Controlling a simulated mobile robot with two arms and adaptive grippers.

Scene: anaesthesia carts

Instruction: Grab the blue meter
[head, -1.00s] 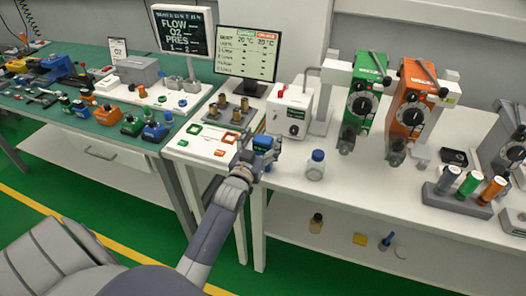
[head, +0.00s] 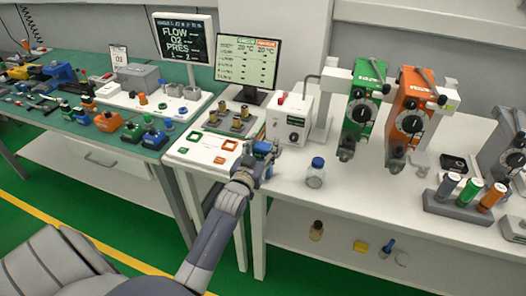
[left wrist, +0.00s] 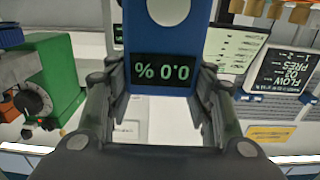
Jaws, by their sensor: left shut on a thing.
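The blue meter (left wrist: 162,45) has a dark display reading 0.0 %, upside down in the left wrist view, with a pale round disc above it. My left gripper (left wrist: 160,85) is shut on it, one finger on each side. In the head view the left gripper (head: 258,168) is over the front edge of the white table, and the blue meter (head: 262,148) shows partly behind the fingers. I cannot tell whether the meter touches the table. My right gripper is not in view.
A white board with green and orange square frames (head: 196,136) lies to the left. A blue-capped jar (head: 316,175) stands close on the right. A white box with a red button (head: 290,120) and a monitor (head: 247,62) stand behind. Green and orange vaporizers (head: 410,110) are further right.

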